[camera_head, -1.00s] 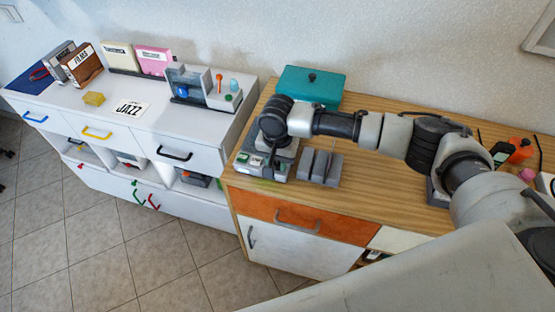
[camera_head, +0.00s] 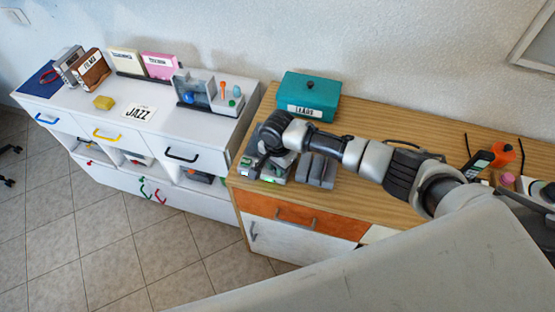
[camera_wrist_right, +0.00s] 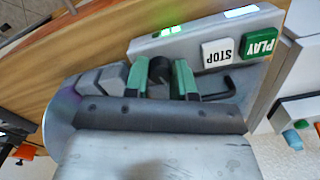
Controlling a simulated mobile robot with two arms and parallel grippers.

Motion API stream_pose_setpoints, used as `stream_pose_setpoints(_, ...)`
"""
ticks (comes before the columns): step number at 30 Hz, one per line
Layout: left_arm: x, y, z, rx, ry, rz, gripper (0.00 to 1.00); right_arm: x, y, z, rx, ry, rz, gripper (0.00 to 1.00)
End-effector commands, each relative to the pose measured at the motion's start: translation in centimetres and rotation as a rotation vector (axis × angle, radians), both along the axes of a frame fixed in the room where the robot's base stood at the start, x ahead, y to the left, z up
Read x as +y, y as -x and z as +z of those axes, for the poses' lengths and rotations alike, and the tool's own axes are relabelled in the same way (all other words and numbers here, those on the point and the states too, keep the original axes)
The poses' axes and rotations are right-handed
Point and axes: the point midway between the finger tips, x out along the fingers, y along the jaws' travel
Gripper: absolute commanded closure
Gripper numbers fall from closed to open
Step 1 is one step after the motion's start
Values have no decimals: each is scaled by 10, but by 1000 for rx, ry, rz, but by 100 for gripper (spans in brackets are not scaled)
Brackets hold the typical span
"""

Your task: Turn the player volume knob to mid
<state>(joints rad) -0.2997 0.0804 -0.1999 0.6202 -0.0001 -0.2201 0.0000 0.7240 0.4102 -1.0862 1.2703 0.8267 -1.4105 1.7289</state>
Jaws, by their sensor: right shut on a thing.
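The player (camera_head: 272,176) is a grey box near the left end of the wooden counter, largely hidden under my right arm in the head view. In the right wrist view its grey casing (camera_wrist_right: 180,42) carries a green PLAY button (camera_wrist_right: 260,44), a white STOP button (camera_wrist_right: 220,53) and lit green displays. The volume knob (camera_wrist_right: 160,68) is dark and sits between the green-tipped fingers of my right gripper (camera_wrist_right: 160,82), which is shut on it. Any pointer mark on the knob is hidden. My left gripper is not in view.
A teal box (camera_head: 309,91) stands behind the player. A grey slotted block (camera_head: 317,170) is beside it on the right. A white shelf unit (camera_head: 172,132) adjoins at left.

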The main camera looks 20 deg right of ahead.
Motion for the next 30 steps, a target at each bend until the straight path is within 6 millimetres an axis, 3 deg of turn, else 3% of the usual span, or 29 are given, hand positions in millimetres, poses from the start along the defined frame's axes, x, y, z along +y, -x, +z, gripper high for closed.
stream_pose_setpoints(8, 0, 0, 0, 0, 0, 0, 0, -1, -2, 1, -5, 0, -2, 99)
stream_pose_setpoints(9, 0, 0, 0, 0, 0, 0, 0, -1, -2, 1, -5, 0, -1, 69)
stream_pose_setpoints(13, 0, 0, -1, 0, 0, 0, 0, -1, -1, 1, -4, 0, -1, 50)
stream_pose_setpoints(23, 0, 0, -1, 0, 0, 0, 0, 0, -1, 6, -3, -2, 0, 50)
stream_pose_setpoints(30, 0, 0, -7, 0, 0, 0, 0, 0, -1, 48, -6, -2, 1, 50)
